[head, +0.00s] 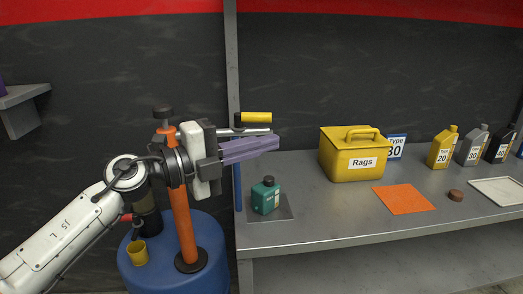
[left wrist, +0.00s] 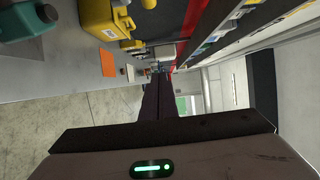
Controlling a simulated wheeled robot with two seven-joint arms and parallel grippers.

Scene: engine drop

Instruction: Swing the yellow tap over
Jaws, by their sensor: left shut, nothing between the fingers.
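The yellow tap handle (head: 256,118) sits on top of a pipe fitting beside the grey upright and points to the right. A grey spout or pipe shows just below it, partly hidden by my gripper. My left gripper (head: 277,142) is shut with nothing in it, its purple fingers pointing right. In the head view it lies just below the yellow handle; I cannot tell whether it touches the fitting. My right gripper is not in view.
A teal bottle (head: 266,197) stands on the bench below my gripper. A yellow Rags box (head: 352,160), an orange cloth (head: 403,199) and several oil bottles lie further right. A blue drum (head: 205,262) with an orange pump post (head: 181,215) and a yellow cup (head: 138,253) stands at left.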

